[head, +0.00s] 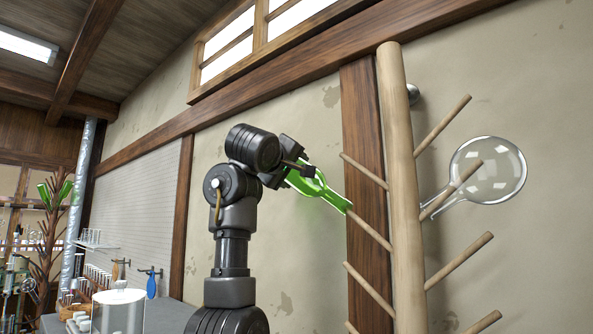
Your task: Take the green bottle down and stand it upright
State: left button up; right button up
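The green bottle (330,196) is tilted, its neck pointing down to the right, in the middle of the head view. Its mouth is at the tip of a left-hand peg of the wooden drying rack (402,200); I cannot tell whether the peg tip is still inside the neck. My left gripper (301,172) is at the upper-left end of the bottle and appears shut on its body; the fingers partly cover it. My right gripper is out of view.
A clear round flask (488,170) hangs on a right-hand peg of the rack. Bare pegs stick out above and below the bottle. A grey bench (172,315) with glassware, including a clear lidded jar (118,312), lies at lower left.

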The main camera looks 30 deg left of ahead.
pick_arm(q)
jog(key=shift+w+a+r+p, duration=0.15)
jog(key=shift+a+r+p, duration=1.3)
jog(key=shift+a, duration=0.25)
